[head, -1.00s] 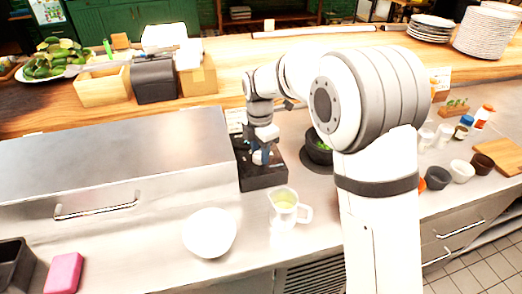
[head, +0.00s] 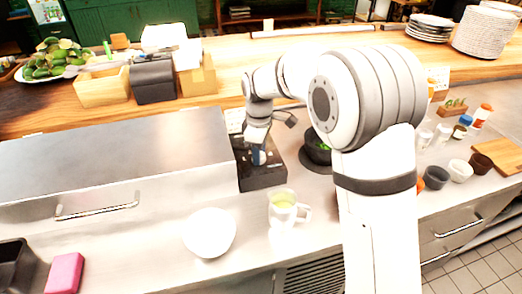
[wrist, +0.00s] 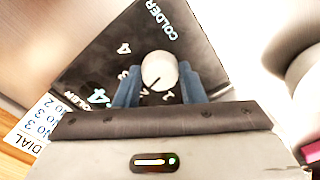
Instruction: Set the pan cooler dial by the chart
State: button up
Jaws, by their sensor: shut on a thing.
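The pan cooler control is a black box (head: 262,178) on the steel counter. In the wrist view its black panel (wrist: 100,62) carries the word COLDER, small numerals around the dial and a larger cyan figure that looks like a 4. The dial (wrist: 159,68) is a round white knob with a dark pointer line toward its lower left side. My gripper (wrist: 159,84) is shut on the dial, one blue finger on each side; in the head view it reaches down onto the box (head: 259,157). The chart (wrist: 36,125) is a white card, partly cut off, with DIAL and several "NO" lines readable.
A glass jug (head: 282,209) and a white bowl (head: 210,233) stand in front of the box. The wooden shelf (head: 235,75) runs behind.

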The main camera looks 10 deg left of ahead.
jog(key=m, duration=0.7)
jog(key=shift+w+a+r, duration=0.1)
jog(key=shift+w+r, duration=0.05)
jog(key=shift+r, duration=0.05)
dwell(0.3)
jog(key=o, duration=0.8)
jog(key=shift+w+f, duration=0.1)
jog(key=shift+f, duration=0.05)
jog(key=shift+c, duration=0.2)
jog(key=shift+o, duration=1.1)
jog(key=shift+r, duration=3.9)
